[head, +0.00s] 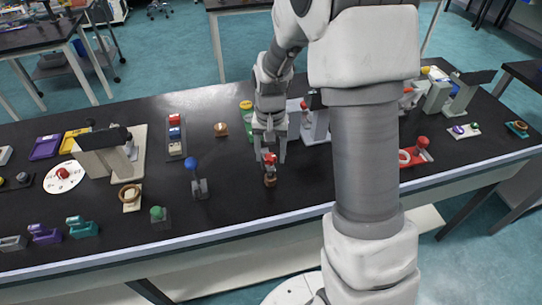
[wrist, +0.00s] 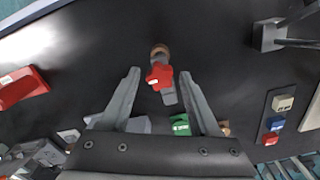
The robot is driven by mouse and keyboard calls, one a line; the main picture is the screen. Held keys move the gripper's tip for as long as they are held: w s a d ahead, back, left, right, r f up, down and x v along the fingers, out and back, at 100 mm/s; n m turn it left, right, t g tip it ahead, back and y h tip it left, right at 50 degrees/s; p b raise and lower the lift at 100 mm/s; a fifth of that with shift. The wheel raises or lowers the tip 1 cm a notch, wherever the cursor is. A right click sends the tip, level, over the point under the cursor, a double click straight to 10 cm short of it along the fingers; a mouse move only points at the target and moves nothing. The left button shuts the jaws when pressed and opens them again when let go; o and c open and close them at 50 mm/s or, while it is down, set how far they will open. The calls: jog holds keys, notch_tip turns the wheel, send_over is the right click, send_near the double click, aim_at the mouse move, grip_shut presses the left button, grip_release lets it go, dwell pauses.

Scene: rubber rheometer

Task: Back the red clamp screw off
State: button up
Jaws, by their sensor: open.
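The red clamp screw (head: 269,158) has a lobed red knob and stands on a small brown and grey fitting (head: 270,179) near the front middle of the black bench. In the wrist view the red knob (wrist: 159,76) lies ahead, between the lines of the two fingers, with its brown base (wrist: 160,51) beyond it. My gripper (head: 269,158) is above and around the knob in the head view. The fingers (wrist: 166,84) are open and spread wide, with visible gaps on both sides of the knob. I cannot tell their exact height against it.
A blue-knobbed lever (head: 192,165) on a grey stand is to the left. A green knob (head: 158,214) stands nearer the front left edge. The bench surface around the clamp is clear.

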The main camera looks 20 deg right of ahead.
jog(key=m, duration=0.5)
jog(key=shift+p, duration=0.3)
jog(key=m, duration=0.2)
jog(key=shift+m, duration=0.4)
grip_shut()
jog(key=n, duration=0.4)
jog(key=shift+n, duration=0.3)
jog(key=n+b, duration=0.1)
jog(key=n, duration=0.3)
jog(key=shift+n, duration=0.3)
